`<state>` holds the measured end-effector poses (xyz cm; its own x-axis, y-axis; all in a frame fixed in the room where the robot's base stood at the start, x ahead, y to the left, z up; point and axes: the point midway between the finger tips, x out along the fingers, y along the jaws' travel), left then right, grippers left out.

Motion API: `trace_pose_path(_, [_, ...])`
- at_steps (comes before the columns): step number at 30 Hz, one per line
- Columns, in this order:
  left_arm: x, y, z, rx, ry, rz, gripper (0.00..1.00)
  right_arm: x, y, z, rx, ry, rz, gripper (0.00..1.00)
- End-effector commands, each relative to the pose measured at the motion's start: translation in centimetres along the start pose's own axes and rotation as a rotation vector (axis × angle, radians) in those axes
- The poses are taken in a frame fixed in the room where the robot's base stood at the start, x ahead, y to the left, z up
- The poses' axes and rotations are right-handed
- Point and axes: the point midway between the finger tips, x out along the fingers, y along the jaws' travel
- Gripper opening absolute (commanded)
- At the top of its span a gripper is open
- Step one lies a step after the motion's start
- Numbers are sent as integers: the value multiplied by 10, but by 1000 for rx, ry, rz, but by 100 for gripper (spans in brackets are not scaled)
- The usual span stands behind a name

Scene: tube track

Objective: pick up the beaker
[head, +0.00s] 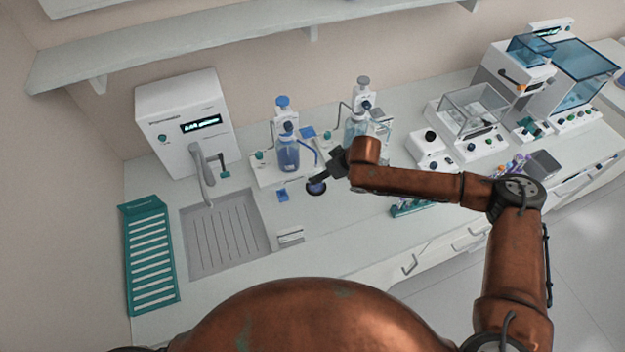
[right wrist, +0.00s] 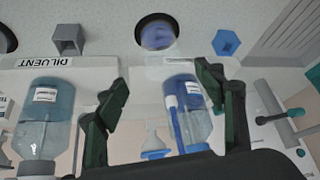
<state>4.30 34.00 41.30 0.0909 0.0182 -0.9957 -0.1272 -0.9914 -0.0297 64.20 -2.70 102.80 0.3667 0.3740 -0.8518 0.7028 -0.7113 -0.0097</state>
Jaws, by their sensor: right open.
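A small round vessel with bluish contents, which looks like the beaker (head: 316,188), stands on a dark round spot on the counter in the head view. In the right wrist view it shows as a blurred blue round shape (right wrist: 157,34) within a black ring at the top; its walls are hard to make out. My right gripper (head: 322,178) is just above and beside it in the head view and partly covers it. In the right wrist view the right gripper (right wrist: 163,90) has its fingers apart with nothing held, and the vessel lies beyond the fingertips. My left gripper is not in view.
A blue-liquid bottle (head: 289,154) and a paler bottle (head: 355,128) stand behind the gripper. A small blue square piece (head: 282,195) lies left of the vessel. A sink (head: 225,235) is at left, and a tube rack (head: 408,208) is at right. The counter in front is clear.

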Motion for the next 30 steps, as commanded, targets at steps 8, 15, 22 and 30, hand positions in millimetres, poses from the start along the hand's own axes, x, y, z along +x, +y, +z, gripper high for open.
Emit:
trace_pose_path(8, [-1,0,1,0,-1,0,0,31,-2,18,-9,-33,5,63])
trace_pose_path(15, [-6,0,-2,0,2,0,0,60,-4,13,-11,-32,5,63])
trace_pose_path(22, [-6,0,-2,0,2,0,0,85,-4,14,-9,-31,5,63])
trace_pose_path(30, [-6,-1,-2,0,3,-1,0,86,-4,14,-9,-31,5,61])
